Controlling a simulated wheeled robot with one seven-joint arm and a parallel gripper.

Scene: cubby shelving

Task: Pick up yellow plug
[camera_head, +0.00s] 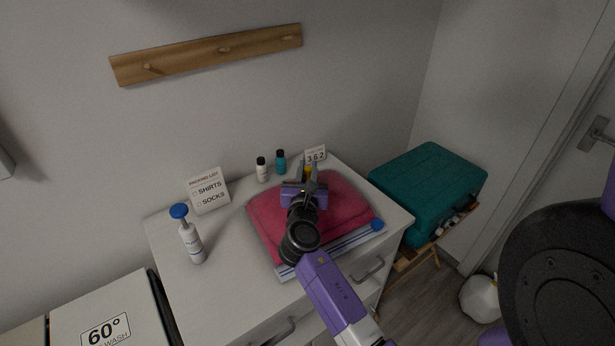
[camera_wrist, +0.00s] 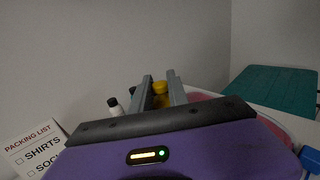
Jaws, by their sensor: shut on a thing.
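The yellow plug (camera_wrist: 161,92) shows between the two grey fingers of my gripper (camera_wrist: 160,88) in the wrist view. In the head view a small bit of the yellow plug (camera_head: 308,172) shows by the fingertips of my gripper (camera_head: 309,168). My gripper is shut on the plug, over the back part of a folded red towel (camera_head: 345,205) on the white dresser. The plug's lower part is hidden by my gripper, and I cannot tell whether it touches anything below.
A small white and a teal bottle (camera_head: 280,162) and a number block (camera_head: 315,154) stand behind the towel. A packing list sign (camera_head: 208,190) and pump bottle (camera_head: 191,240) stand left. A teal suitcase (camera_head: 430,185) is right. The dresser's front left is clear.

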